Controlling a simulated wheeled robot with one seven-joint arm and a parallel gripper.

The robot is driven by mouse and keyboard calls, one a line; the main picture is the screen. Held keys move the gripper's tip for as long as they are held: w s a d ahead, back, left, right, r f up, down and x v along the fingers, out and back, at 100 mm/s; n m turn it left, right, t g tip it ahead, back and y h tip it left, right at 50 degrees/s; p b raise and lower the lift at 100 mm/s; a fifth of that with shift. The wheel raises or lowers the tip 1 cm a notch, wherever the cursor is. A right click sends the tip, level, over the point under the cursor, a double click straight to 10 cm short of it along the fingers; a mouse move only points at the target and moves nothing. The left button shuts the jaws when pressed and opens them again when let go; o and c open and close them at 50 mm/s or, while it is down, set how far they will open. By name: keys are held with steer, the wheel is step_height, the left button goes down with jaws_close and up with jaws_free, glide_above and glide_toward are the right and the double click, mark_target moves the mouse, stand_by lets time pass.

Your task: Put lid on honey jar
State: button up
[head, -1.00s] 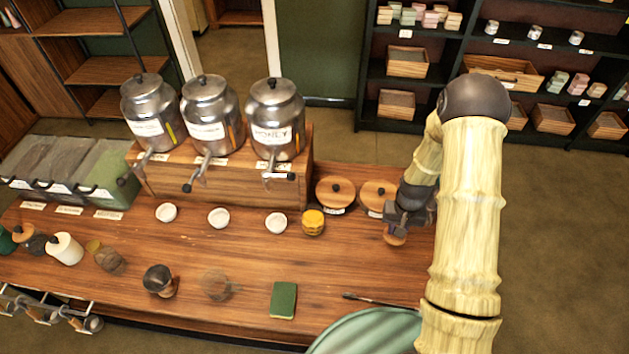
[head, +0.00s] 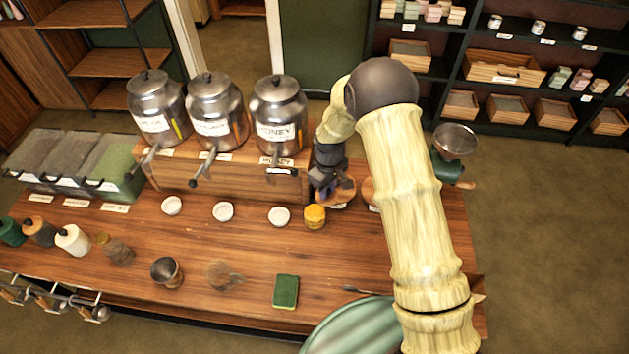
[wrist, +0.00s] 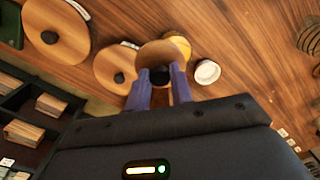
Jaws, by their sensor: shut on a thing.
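My gripper (wrist: 160,82) is shut on the black knob of a small round wooden lid (wrist: 162,51), seen in the wrist view. The honey jar (head: 315,217) is a small yellow jar standing on the wooden counter. In the wrist view the jar (wrist: 181,43) shows just beyond the lid, partly hidden by it. In the head view my gripper (head: 325,188) is beside the jar, up and to its right. The lid is apart from the jar, not on it. The jar's top is partly hidden in the wrist view.
Two larger round wooden lids with black knobs lie by the jar; one (wrist: 118,66) is near my fingers. A white dish (head: 279,216) sits left of the jar. The metal honey dispenser (head: 279,112) stands behind on a wooden stand. A green sponge (head: 285,291) lies in front.

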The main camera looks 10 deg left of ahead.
steer(key=a, duration=0.1)
steer(key=a+r+n, duration=0.1)
steer(key=a, duration=0.1)
steer(key=shift+s+a+r+n, duration=0.2)
steer(key=shift+s+a+n, duration=0.05)
steer(key=shift+a+n, duration=0.05)
steer(key=shift+f+b, duration=1.7)
steer(key=shift+f, duration=1.2)
steer(key=shift+f+b, duration=0.4)
steer(key=shift+b, duration=0.05)
steer(key=o, duration=1.3)
steer(key=shift+c, duration=0.2)
